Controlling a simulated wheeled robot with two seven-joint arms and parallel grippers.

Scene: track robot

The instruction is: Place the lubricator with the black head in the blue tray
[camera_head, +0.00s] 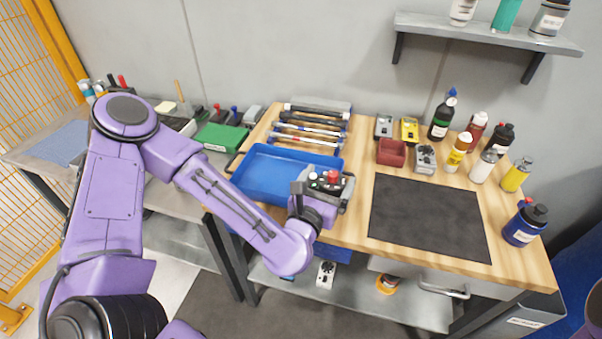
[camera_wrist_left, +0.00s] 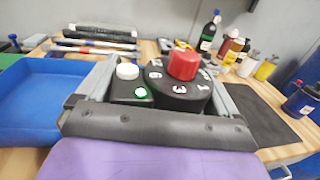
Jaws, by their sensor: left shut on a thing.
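The lubricator with the black head (camera_head: 331,178) has a red knob and is held in my left gripper (camera_head: 324,188). In the left wrist view its black head (camera_wrist_left: 178,94) shows a numbered dial, with a white knob and a green light beside it. The gripper's fingers are on either side of it, and its lower body is hidden. The blue tray (camera_head: 278,174) lies on the wooden table and looks empty. The gripper and lubricator appear over the tray's right side; their height is unclear. The tray is at the left in the wrist view (camera_wrist_left: 40,100). My right gripper is out of view.
A black mat (camera_head: 428,216) lies right of the tray. A small red bin (camera_head: 391,152) and grey device (camera_head: 425,159) stand behind it. Several bottles (camera_head: 457,152) line the back right. Tools (camera_head: 308,133) lie behind the tray. A shelf (camera_head: 480,34) hangs above.

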